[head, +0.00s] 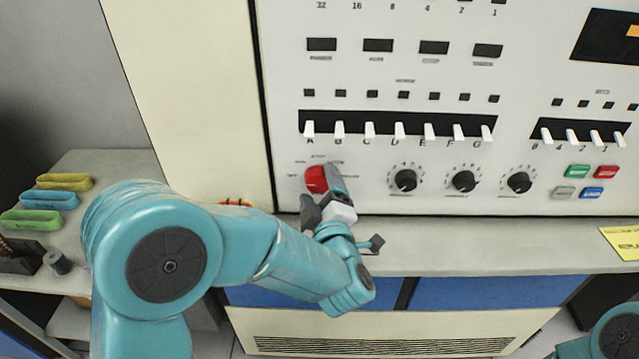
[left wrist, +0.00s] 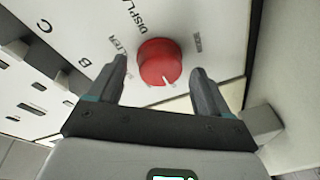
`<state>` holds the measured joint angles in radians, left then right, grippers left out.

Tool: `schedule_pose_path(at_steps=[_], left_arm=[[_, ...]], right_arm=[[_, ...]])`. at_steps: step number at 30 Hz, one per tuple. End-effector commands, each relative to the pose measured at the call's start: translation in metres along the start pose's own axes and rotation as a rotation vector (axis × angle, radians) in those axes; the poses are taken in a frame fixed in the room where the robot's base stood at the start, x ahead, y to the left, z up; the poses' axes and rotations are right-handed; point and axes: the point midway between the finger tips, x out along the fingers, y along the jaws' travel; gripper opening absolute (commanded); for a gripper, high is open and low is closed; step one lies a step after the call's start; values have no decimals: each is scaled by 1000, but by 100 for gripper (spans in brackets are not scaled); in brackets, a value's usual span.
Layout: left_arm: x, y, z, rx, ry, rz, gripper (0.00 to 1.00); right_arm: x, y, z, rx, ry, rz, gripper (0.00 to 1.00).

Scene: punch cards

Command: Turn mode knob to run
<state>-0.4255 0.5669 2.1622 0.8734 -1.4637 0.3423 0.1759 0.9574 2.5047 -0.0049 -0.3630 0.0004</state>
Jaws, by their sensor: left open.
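The red mode knob (head: 316,180) is on the lower left of the white panel, with small labels around it. My left gripper (head: 322,194) is at the knob, partly covering its right side in the head view. In the left wrist view, the knob (left wrist: 160,62) shows between and just beyond the two spread fingertips (left wrist: 158,68), with a gap on each side. A white pointer mark on the knob faces the gripper's palm. The word DISPLAY reads above it; other labels are too small or partly hidden. The left gripper is open and holds nothing.
Three black knobs (head: 463,181) and coloured buttons (head: 606,172) are to the right. A row of white switches (head: 399,130) is above. A grey ledge (head: 470,258) runs below the panel, with a yellow card (head: 624,240) at right. Coloured trays (head: 50,200) lie at left.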

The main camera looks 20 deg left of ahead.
Motion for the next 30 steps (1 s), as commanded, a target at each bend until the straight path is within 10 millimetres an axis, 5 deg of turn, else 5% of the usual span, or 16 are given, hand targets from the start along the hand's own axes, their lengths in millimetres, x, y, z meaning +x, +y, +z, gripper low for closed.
schedule_pose_path(at_steps=[9, 15, 30], left_arm=[[5, 0, 0, 0, 0, 1, 79], [4, 0, 0, 0, 0, 0, 23], [4, -4, 2, 129, 15, 23, 23]], right_arm=[[-1, 0, 0, 0, 0, 0, 35], [-1, 0, 0, 0, 0, 0, 35], [15, 5, 0, 0, 0, 0, 35]])
